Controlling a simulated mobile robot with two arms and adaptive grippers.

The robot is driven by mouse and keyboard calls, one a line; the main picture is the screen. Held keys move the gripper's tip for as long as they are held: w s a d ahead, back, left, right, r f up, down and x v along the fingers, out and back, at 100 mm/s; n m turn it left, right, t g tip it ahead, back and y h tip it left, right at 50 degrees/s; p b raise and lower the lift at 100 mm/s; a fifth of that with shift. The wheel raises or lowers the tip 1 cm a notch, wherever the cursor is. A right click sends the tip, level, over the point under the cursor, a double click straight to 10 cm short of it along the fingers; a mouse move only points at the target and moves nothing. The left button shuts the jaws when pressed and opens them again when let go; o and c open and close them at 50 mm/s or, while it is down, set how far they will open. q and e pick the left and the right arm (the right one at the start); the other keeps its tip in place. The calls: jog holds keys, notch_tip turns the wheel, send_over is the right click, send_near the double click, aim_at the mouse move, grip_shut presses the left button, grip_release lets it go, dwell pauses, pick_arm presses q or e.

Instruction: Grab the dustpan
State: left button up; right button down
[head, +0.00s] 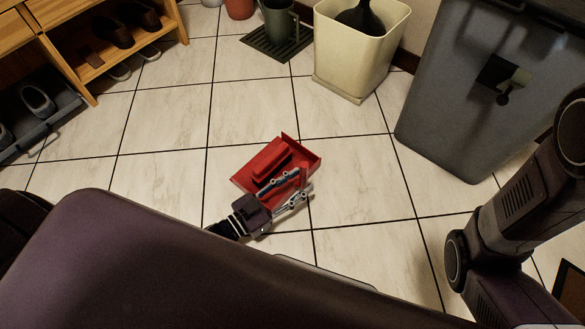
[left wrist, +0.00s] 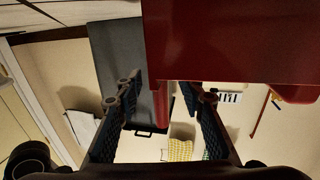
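The red dustpan (head: 309,157) is in the middle of the tiled floor in the head view, with a long red block-shaped part (head: 270,160) on it. My left gripper (head: 302,184) is at its near right side, its fingers spread. In the left wrist view the dustpan (left wrist: 235,45) fills the upper right. A narrow red part of it (left wrist: 163,98) reaches down between the two open fingers (left wrist: 163,95). A gap shows at the left finger; contact on the right side cannot be told. My right gripper is out of view.
A grey bin (head: 450,100) stands at the right and a cream bin (head: 355,50) at the back. A wooden shoe rack (head: 95,70) is at the upper left. A dark green pot (head: 280,25) stands on a mat. The floor around the dustpan is clear.

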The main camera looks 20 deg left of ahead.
pick_arm(q)
jog(key=shift+s, duration=0.1)
grip_shut()
jog(key=shift+r, duration=0.2)
dwell(0.4)
